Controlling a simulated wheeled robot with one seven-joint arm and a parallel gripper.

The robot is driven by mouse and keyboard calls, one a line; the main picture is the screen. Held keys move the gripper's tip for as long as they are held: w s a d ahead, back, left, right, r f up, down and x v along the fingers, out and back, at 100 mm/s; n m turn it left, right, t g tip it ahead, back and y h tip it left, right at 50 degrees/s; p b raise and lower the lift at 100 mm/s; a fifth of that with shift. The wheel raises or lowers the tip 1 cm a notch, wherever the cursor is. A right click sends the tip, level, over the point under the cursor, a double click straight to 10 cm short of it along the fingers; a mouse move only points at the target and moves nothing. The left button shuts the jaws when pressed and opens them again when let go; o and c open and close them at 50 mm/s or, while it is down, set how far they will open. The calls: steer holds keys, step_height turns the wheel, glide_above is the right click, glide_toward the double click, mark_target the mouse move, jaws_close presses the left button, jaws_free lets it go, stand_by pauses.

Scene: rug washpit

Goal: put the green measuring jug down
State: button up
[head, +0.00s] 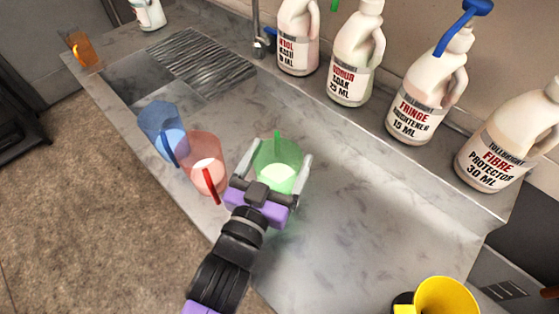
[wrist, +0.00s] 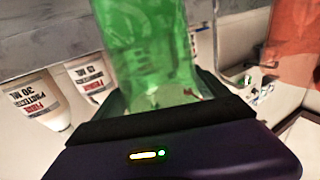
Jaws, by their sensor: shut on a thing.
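The green measuring jug (head: 277,163) is see-through, with pale contents at the bottom and a green handle on its far side. My gripper (head: 272,178) is shut on it, with one finger on each side. The jug stands upright or nearly so over the grey stone counter (head: 350,225); I cannot tell whether its base touches the surface. In the wrist view the green jug (wrist: 145,50) fills the space between the fingers.
A red jug (head: 205,160) stands just left of the green one, with a blue jug (head: 163,128) beyond it. Several white labelled bottles (head: 355,55) line the back ledge. A yellow container (head: 445,298) is at lower right. The counter right of my gripper is clear.

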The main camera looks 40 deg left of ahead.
steer(key=shift+f, duration=0.8)
steer(key=o, duration=1.9)
steer(key=shift+f, duration=0.15)
steer(key=shift+o, duration=0.2)
steer(key=b+v, duration=0.2)
steer(key=v, duration=1)
steer(key=shift+s, duration=0.1)
